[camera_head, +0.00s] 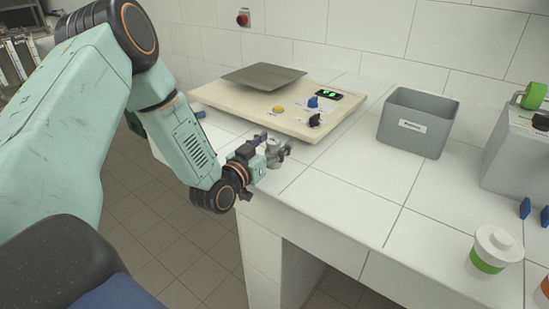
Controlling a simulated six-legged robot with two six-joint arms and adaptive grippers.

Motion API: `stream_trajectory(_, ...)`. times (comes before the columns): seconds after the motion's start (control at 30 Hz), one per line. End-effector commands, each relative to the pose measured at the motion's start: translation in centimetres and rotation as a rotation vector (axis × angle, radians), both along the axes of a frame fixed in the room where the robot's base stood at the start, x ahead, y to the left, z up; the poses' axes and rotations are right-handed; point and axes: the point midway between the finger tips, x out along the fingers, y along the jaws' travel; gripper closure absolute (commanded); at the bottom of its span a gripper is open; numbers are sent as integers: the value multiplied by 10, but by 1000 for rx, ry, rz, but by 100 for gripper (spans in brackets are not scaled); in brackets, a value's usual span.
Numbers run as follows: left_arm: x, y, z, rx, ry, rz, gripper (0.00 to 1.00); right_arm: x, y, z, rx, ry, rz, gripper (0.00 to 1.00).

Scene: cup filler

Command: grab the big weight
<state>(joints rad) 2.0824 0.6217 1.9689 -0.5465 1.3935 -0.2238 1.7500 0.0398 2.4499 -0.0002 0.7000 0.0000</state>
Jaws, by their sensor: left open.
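A small grey metal weight (273,152) stands on the white tiled counter, near its left front edge and just in front of the scale's base. I take it to be the big weight; no other weight shows clearly to compare. My left gripper (275,147) is open at the weight, with its fingers reaching around it. I cannot tell whether the fingers touch it. The gripper partly hides the weight. My right gripper is not in view.
A cream scale (230,97) with a grey plate (263,76), knobs and a green display stands behind the gripper. A grey bin (417,124) is right of it. A white cup with a green band (494,251) stands at the front right. The counter's middle is clear.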

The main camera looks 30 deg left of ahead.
Motion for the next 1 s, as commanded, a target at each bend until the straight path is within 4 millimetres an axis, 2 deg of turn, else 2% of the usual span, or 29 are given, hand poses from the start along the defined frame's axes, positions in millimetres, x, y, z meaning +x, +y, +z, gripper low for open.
stream_trajectory(0.1,8,0,0,-1,1,-1,37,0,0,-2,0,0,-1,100)
stream_trajectory(0.33,10,1,0,-2,1,1,37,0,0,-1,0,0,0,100)
stream_trajectory(1.0,9,1,-1,-2,4,1,94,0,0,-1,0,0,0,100)
